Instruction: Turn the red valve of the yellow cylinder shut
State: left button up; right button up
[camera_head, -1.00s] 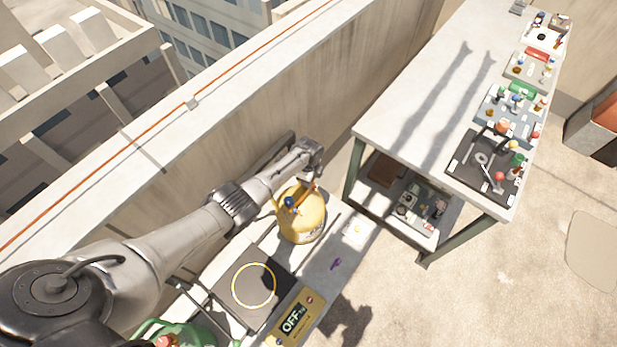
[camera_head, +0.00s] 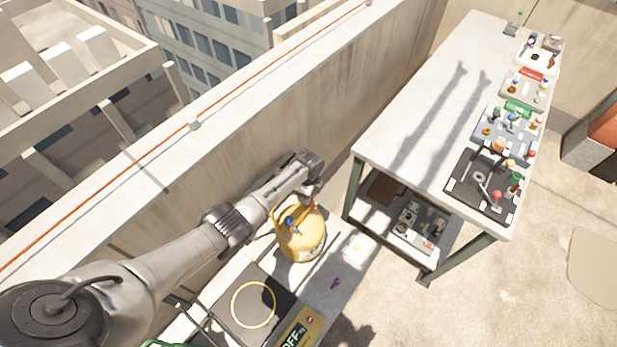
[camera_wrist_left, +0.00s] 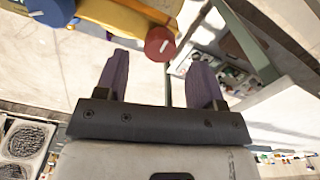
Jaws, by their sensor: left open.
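The yellow cylinder (camera_head: 301,243) stands upright on the narrow ledge beside the wall. A blue knob (camera_head: 291,223) shows on its top; a blue knob (camera_wrist_left: 52,10) is also at the top left of the left wrist view. The red valve (camera_wrist_left: 160,43) shows in the left wrist view as a round red knob with a white mark, beside the yellow body. My left gripper (camera_wrist_left: 160,72) is open, its two purple fingers pointing towards the red valve, which sits just beyond and between the tips. Nothing is held.
A dark hotplate (camera_head: 243,304) with a yellow ring and an OFF panel (camera_head: 299,330) lie in front of the cylinder. A small purple item (camera_head: 335,284) and a white plate (camera_head: 356,249) are to its right. A tall white table (camera_head: 420,110) stands to the right, a wall behind.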

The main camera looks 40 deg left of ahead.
pick_arm(q)
notch_tip(320, 180, up, 10)
jog(key=p, duration=0.1)
dwell(0.4)
dwell(0.5)
